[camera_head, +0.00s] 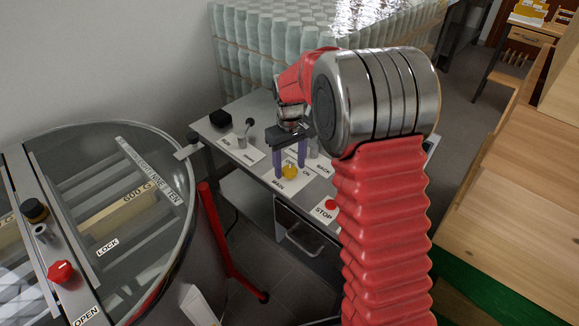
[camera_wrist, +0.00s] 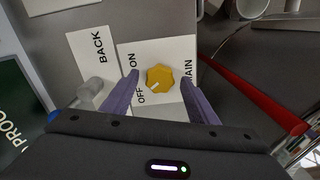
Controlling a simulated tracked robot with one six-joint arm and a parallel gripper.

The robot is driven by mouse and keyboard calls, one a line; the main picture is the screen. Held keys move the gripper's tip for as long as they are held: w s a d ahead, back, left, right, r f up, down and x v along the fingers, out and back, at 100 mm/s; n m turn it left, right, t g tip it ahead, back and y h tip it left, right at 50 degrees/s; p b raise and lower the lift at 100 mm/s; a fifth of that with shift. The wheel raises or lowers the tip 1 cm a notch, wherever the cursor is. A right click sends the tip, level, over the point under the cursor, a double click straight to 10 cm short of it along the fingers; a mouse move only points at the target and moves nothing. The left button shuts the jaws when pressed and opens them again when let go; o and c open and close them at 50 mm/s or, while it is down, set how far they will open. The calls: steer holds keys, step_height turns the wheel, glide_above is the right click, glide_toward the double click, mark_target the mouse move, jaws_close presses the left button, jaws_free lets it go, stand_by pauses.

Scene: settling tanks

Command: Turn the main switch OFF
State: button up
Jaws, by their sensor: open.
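The main switch is a yellow lobed knob (camera_head: 290,172) on a white plate marked MAIN and ON, on the grey control desk. In the wrist view the knob (camera_wrist: 159,77) sits beside the words ON and OFF. A pale mark on the knob points to the lower left, toward OFF. My gripper (camera_head: 289,168) is open over the knob and points down. In the wrist view its two purple fingers (camera_wrist: 160,81) stand on the knob's left and right, with a visible gap on each side. The head view shows part of the plate hidden behind the fingers.
A red STOP button (camera_head: 331,204) is right of the switch. A lever (camera_head: 245,133) and a black box (camera_head: 220,118) stand on the left. The BACK plate (camera_wrist: 98,55) adjoins the switch plate. A glass-lidded drum (camera_head: 125,215) is left of the desk; wrapped jars stand behind.

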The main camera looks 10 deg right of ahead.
mark_target(290, 169)
step_height(290, 169, up, 13)
stand_by(0.5)
stand_by(0.3)
steer(key=s+r+m+t, duration=0.1)
steer(key=s+r+t, duration=0.1)
steer(key=s, duration=1.3)
steer(key=s+r+m+t, duration=0.2)
steer(key=s+t, duration=0.1)
steer(key=s, duration=1.2)
steer(key=shift+s+a+m+t, duration=0.2)
steer(key=shift+s+m+t, duration=0.1)
stand_by(0.5)
